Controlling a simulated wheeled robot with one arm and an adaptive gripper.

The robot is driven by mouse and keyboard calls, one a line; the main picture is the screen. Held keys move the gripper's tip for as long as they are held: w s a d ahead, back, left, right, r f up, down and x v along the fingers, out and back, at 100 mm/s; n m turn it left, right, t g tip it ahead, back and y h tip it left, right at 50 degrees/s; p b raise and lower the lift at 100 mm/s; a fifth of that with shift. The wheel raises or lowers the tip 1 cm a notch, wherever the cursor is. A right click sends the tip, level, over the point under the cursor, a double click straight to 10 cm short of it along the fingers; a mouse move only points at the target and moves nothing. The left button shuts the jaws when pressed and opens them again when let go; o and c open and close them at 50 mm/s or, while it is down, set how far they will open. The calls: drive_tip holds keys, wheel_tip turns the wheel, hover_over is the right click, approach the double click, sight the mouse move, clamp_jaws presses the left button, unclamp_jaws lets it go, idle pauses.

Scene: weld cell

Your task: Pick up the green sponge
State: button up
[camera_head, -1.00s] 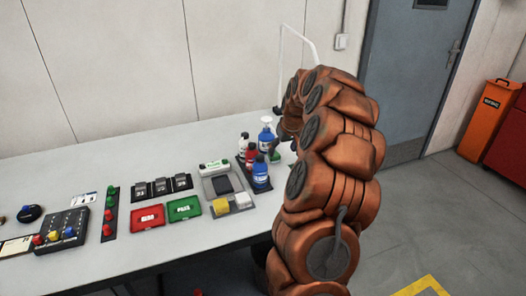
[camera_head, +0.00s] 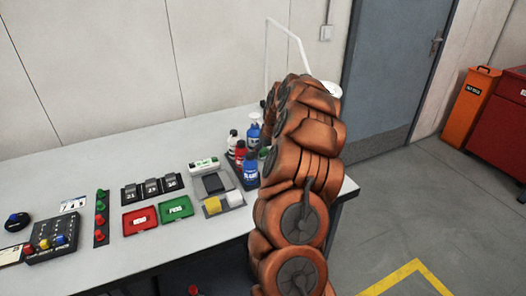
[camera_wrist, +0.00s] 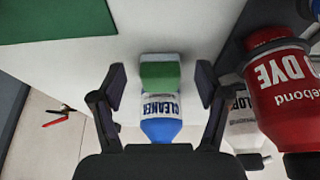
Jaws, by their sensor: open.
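The green sponge (camera_wrist: 160,74) shows in the wrist view as a small green block with a paler grey-green edge. It lies in the gap between the fingers of my gripper (camera_wrist: 161,80), with visible space on both sides. My gripper is open and empty. A cleaner bottle (camera_wrist: 161,126) with a white label and blue body shows directly below the sponge in the picture; I cannot tell whether they touch. In the head view my arm hides the gripper. A bit of green (camera_head: 263,153) shows beside the bottles, probably the sponge.
A red dye bottle (camera_wrist: 285,85) and a white bottle (camera_wrist: 243,125) stand close right of the gripper. A green flat patch (camera_wrist: 55,20) is at upper left. In the head view, a blue bottle (camera_head: 249,170), red and green trays and a control box (camera_head: 54,240) occupy the table.

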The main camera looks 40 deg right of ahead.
drive_tip(key=shift+w+d+f, duration=0.1)
drive_tip(key=shift+w+f, duration=0.05)
drive_tip(key=shift+f, duration=0.3)
drive_tip(key=c, duration=1)
drive_tip(key=shift+r+b, duration=0.75)
drive_tip(key=shift+r, duration=1)
drive_tip(key=s+a+b, duration=0.1)
drive_tip(key=s+a, duration=0.1)
drive_tip(key=s, duration=0.3)
drive_tip(key=s+a+b, duration=0.2)
drive_tip(key=s, duration=0.4)
drive_tip(key=s+a+b, duration=0.2)
drive_tip(key=s, duration=0.4)
